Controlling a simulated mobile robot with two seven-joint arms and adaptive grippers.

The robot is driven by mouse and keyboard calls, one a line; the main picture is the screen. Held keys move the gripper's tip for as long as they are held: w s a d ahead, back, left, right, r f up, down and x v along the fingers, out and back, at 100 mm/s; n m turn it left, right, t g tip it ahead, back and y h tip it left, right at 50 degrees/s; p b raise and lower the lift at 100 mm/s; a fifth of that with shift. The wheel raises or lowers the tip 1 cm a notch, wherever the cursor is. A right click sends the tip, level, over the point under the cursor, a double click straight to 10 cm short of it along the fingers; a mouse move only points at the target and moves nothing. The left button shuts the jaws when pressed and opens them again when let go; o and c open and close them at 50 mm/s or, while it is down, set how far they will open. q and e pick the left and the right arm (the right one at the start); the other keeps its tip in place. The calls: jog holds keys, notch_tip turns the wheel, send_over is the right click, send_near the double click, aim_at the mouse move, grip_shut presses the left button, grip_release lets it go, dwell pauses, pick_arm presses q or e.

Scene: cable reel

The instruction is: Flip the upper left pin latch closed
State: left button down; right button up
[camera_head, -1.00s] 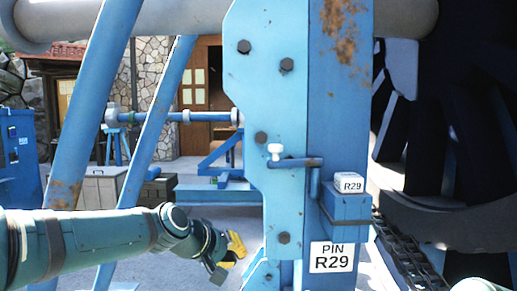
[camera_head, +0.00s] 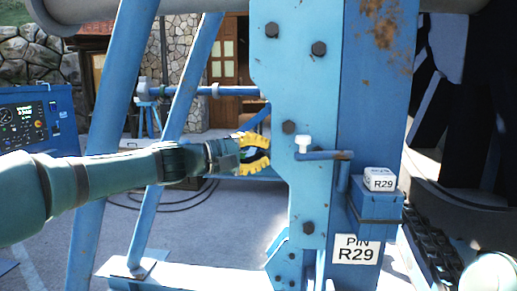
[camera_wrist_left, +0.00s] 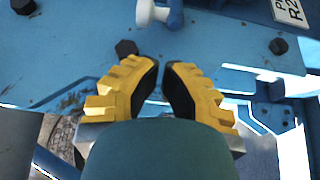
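The pin latch (camera_head: 328,155) is a blue bar lying level across the blue steel plate (camera_head: 290,80), with a white knob (camera_head: 303,142) at its left end. The bar's right end meets an upright blue rod beside the post. My left gripper (camera_head: 266,153) is left of the knob and apart from it, with its yellow fingers parted and empty. In the left wrist view the white knob (camera_wrist_left: 150,12) shows at the top edge, beyond the parted fingertips (camera_wrist_left: 162,66). My right gripper is not in view.
Bolt heads (camera_head: 288,127) stand out from the plate around the latch. A blue box with an R29 block (camera_head: 380,179) and a PIN R29 label (camera_head: 356,249) are on the post. A dark chain (camera_head: 430,262) runs at the right. Slanted blue struts (camera_head: 115,110) stand at the left.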

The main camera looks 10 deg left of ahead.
aim_at(289, 148)
pick_arm(q)
jog(key=p+x, duration=0.1)
jog(key=x, duration=0.6)
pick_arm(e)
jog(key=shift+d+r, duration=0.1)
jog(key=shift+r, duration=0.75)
